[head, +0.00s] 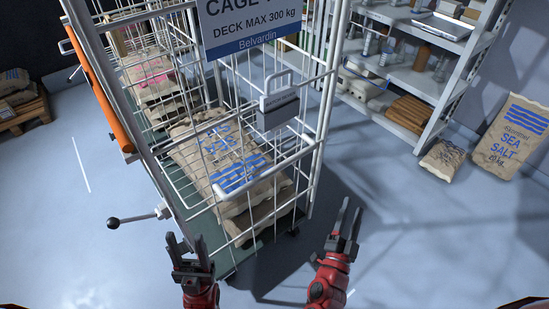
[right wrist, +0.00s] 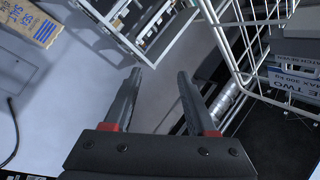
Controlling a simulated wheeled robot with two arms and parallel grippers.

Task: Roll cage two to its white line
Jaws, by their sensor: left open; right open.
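Cage two (head: 222,178) is a white wire roll cage standing in the middle of the head view. Its blue sign (head: 250,28) is cut off at the top, but the right wrist view shows "TWO" on the sign (right wrist: 291,75). Printed sacks (head: 215,150) lie stacked inside. A thin white line (head: 81,164) is on the floor left of the cage. My left gripper (head: 187,243) is open and empty, just in front of the cage's lower front corner. My right gripper (head: 350,208) is open and empty, right of the cage, apart from it; it also shows in the right wrist view (right wrist: 160,78).
An orange bar (head: 101,90) runs along the cage's left side. A black-knobbed lever (head: 115,222) sticks out low left. Grey shelves (head: 425,82) and a salt sack (head: 512,137) stand right. A pallet (head: 27,115) is far left. The floor between is clear.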

